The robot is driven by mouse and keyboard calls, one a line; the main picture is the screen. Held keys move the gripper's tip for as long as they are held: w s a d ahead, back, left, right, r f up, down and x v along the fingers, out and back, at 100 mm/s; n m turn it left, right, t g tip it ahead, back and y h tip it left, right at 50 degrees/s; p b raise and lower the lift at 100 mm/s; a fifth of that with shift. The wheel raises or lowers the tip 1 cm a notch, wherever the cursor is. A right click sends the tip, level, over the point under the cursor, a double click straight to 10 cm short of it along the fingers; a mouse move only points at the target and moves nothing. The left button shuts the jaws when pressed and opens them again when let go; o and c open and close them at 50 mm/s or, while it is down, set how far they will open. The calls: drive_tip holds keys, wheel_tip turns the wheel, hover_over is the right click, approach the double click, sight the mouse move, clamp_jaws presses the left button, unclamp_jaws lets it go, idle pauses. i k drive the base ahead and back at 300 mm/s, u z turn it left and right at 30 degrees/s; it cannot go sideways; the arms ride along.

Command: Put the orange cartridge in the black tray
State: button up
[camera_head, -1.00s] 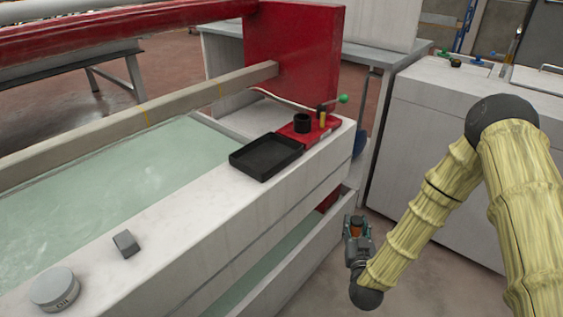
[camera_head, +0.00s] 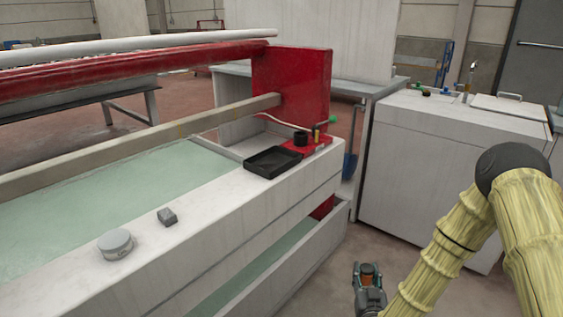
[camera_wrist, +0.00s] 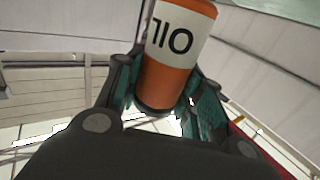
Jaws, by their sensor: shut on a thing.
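My gripper (camera_head: 369,276) is low at the bottom of the head view, in front of the machine and well below its ledge. It is shut on the orange cartridge (camera_wrist: 170,80), an orange cylinder with a white band and dark lettering. The cartridge shows only as a small orange spot (camera_head: 369,268) in the head view. The black tray (camera_head: 262,169) is a shallow square tray on the white ledge, up and to the left of my gripper. Its visible floor looks empty.
A grey block (camera_head: 167,217) and a round grey tin (camera_head: 116,243) sit on the ledge nearer me. A black cup (camera_head: 300,138) on a red base stands just behind the tray. A white cabinet (camera_head: 420,170) stands at the right.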

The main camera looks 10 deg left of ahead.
sight(273, 164)
drive_tip(key=z, duration=1.55)
drive_tip(key=i, duration=0.95)
drive_tip(key=u, duration=1.9)
